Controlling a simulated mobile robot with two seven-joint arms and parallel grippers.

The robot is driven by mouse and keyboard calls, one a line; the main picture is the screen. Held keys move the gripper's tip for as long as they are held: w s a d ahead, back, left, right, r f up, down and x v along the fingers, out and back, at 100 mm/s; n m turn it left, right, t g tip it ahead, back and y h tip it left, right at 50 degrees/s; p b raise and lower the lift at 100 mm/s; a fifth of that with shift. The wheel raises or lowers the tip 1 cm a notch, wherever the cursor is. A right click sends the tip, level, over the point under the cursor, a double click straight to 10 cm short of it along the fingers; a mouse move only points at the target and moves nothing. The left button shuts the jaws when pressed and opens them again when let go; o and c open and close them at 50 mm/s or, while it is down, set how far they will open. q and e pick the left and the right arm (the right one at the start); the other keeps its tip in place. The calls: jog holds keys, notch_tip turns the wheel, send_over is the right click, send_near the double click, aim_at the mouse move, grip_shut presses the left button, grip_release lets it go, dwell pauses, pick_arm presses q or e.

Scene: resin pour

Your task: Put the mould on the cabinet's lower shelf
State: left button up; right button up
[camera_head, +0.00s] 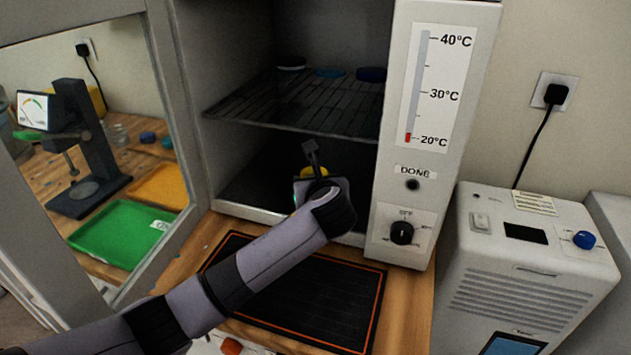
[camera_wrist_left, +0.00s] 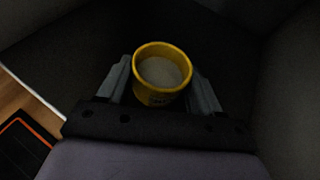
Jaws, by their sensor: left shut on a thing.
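The mould is a round yellow cup with pale, whitish contents (camera_wrist_left: 162,74); it is upright between the fingers of my left gripper (camera_wrist_left: 163,88). In the head view only a small yellow part of the mould (camera_head: 313,171) shows past my wrist. My left gripper (camera_head: 312,172) is shut on it, inside the cabinet's lower compartment. The cabinet (camera_head: 425,190) is open, with a dark lower shelf (camera_head: 255,180) under a wire shelf (camera_head: 300,103). I cannot tell whether the mould touches the lower shelf. My right gripper is out of view.
Several round pieces, one a dark blue disc (camera_head: 371,74), lie on the wire shelf above my gripper. A black mat with an orange border (camera_head: 330,310) lies before the cabinet. A white machine (camera_head: 530,260) stands at right. The cabinet's glass door (camera_head: 165,80) stands at left.

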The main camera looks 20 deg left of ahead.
pick_arm(q)
jog(key=shift+f, duration=0.1)
jog(key=shift+f, duration=0.15)
jog(key=o, duration=1.1)
jog(key=shift+r, duration=0.3)
jog(key=v, duration=1.2)
jog(key=shift+s+f, duration=0.1)
